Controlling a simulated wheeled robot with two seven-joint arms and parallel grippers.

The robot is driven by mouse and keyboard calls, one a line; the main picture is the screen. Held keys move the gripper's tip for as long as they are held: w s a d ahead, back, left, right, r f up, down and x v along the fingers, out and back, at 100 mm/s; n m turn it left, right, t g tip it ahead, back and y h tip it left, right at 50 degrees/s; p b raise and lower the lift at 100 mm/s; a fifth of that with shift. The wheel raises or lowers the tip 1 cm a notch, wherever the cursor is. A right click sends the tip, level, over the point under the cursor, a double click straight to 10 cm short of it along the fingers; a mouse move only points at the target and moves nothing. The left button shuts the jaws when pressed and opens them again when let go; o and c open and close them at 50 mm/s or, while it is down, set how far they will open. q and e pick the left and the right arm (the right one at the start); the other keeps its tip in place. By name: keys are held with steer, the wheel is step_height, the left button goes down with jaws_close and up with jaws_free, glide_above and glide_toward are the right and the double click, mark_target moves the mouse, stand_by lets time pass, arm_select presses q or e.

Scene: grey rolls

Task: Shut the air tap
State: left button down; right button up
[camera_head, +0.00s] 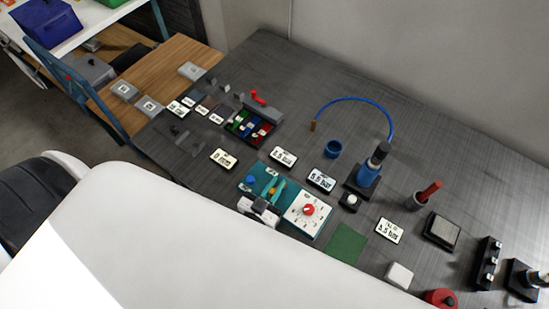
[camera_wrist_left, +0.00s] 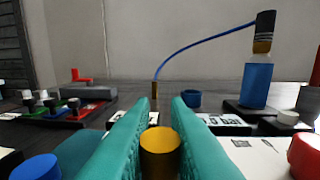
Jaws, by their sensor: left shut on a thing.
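My left gripper (camera_head: 270,193) is over the teal and white panel (camera_head: 322,215) at the front of the table. In the left wrist view its teal fingers (camera_wrist_left: 160,125) are shut on a yellow cylindrical knob (camera_wrist_left: 160,150), one finger on each side. The knob's base is hidden. A blue button (camera_head: 251,180) is left of the gripper, and a red dial knob (camera_head: 309,209) is right of it. A red lever (camera_head: 258,97) sits on a grey block farther back. I cannot tell which part is labelled as the air tap. My right gripper is not in view.
A blue hose (camera_head: 352,99) arches behind a blue bottle (camera_head: 370,172) on a black base. A blue cup (camera_head: 333,149), pressure cards (camera_head: 321,178) and a dark tray (camera_head: 246,128) of coloured parts lie around. A green mat (camera_head: 345,244) is right of the panel.

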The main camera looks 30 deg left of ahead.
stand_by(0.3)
arm_select(q)
steer(key=c, duration=1.4)
jaws_free()
steer(key=shift+s+f, duration=0.1)
steer(key=shift+s, duration=0.35)
steer(key=s+b, duration=0.1)
steer(key=s, duration=0.2)
steer(key=s+b, duration=0.1)
steer(key=s, duration=0.3)
steer(key=s+b, duration=0.1)
steer(key=s, duration=0.3)
steer(key=shift+a, duration=0.3)
